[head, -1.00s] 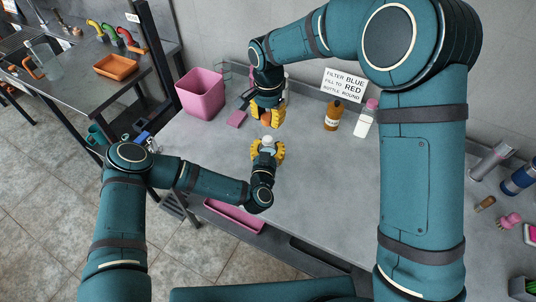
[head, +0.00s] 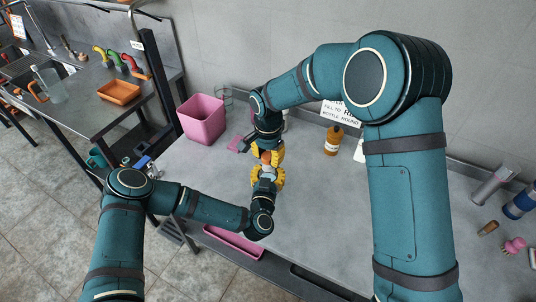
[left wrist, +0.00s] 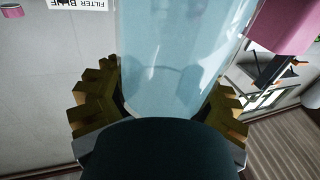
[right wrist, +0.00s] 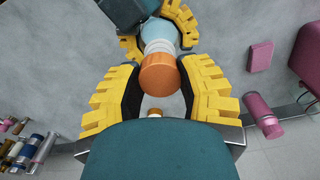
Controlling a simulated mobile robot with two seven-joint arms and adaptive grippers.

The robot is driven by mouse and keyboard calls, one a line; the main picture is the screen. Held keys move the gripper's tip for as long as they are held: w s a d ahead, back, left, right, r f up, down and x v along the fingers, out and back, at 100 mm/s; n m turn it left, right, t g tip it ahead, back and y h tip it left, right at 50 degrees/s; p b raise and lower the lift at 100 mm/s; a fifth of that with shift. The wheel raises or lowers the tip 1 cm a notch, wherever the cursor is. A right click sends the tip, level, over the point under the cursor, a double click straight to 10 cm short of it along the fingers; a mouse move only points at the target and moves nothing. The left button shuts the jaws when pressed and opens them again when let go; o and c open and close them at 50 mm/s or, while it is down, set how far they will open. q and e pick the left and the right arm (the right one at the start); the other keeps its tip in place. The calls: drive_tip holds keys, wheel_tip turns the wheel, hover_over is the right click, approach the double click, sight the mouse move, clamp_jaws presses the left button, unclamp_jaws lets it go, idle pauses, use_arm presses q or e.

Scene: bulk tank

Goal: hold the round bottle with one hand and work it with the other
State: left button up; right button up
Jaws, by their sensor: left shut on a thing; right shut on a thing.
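The round bottle is pale blue and see-through, and it fills the middle of the left wrist view (left wrist: 180,60). My left gripper (head: 267,180) is shut on its body and holds it above the table. My right gripper (head: 266,153) is directly above, with its fingers around an orange cap, which shows in the right wrist view (right wrist: 158,73). The cap lies against the bottle's white neck (right wrist: 158,47), in line with it. I cannot tell whether it is seated or threaded. In the head view the fingers hide most of the bottle.
A pink bin (head: 202,120) and a pink block (head: 236,144) stand at the back left of the table (head: 320,205). An amber bottle (head: 333,140) stands at the back, before a partly hidden sign (head: 333,112). A pink tray (head: 232,243) is at the front edge. The middle table is clear.

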drive_tip(key=shift+f, duration=0.85)
drive_tip(key=shift+f, duration=0.55)
drive_tip(key=m, duration=0.6)
drive_tip(key=shift+m, duration=0.3)
drive_tip(key=m, duration=1.2)
drive_tip(key=shift+o, duration=0.2)
drive_tip(key=m, duration=0.5)
drive_tip(key=shift+f, duration=0.1)
drive_tip(key=m, duration=0.2)
drive_tip(key=shift+m, duration=0.4)
drive_tip(key=shift+c, duration=0.2)
